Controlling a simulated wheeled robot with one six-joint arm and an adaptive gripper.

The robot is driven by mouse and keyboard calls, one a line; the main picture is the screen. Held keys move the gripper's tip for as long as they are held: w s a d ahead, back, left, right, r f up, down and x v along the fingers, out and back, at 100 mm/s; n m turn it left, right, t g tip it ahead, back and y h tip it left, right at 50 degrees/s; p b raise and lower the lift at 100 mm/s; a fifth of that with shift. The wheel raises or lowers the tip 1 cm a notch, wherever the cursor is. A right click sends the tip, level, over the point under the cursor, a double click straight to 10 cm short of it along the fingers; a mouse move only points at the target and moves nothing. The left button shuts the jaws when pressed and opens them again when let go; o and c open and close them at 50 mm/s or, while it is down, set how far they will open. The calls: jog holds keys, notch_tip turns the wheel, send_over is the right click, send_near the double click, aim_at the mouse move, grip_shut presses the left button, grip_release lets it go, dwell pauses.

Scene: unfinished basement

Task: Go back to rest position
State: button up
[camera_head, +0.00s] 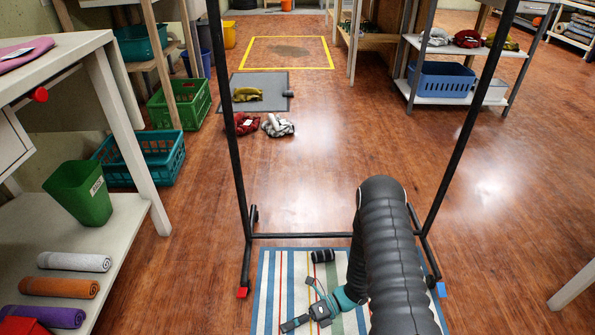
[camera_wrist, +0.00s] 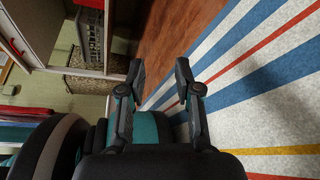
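My gripper (camera_head: 298,303) is low in the head view, above the striped rug, at the end of my dark ribbed arm. Its fingers point left. In the wrist view my gripper (camera_wrist: 160,76) has its two dark fingers spread, with nothing between them. The striped rug (camera_head: 262,318) is white with blue, red, yellow and green lines. It also fills the right of the wrist view (camera_wrist: 270,100). The task names no object.
A black rack frame (camera_head: 305,235) stands around the rug's far end. A white shelf table (camera_head: 130,215) with rolled towels and a green bin (camera_head: 80,193) is at left. Crates (camera_head: 180,102) line the left wall. Dark red and grey cloths (camera_head: 278,125) lie ahead. Floor right is mostly clear.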

jog(key=s+d+r+n+t+h+p, duration=0.15)
jog(key=d+r+n+h, duration=0.3)
jog(key=r+n, duration=0.5)
jog(key=d+r+n+h+p, duration=0.2)
jog(key=d+r+n+h, duration=0.4)
jog(key=r, duration=0.6)
jog(key=d+r+n+t+h+p, duration=0.15)
jog(key=d+r+n, duration=0.25)
jog(key=r+n, duration=0.6)
jog(key=s+d+r+t+h+p, duration=0.1)
jog(key=s+r+t, duration=0.1)
jog(key=r, duration=0.7)
jog(key=s+d+r+n+t+h+p, duration=0.1)
jog(key=r+t, duration=0.3)
jog(key=r, duration=0.4)
jog(key=s+d+r+n+t+p, duration=0.1)
jog(key=s+r+t+p, duration=0.1)
jog(key=r, duration=0.7)
jog(key=shift+s+d+r+t+h+p, duration=0.35)
jog(key=shift+s+p, duration=0.25)
jog(key=shift+s, duration=0.45)
jog(key=shift+a, duration=0.15)
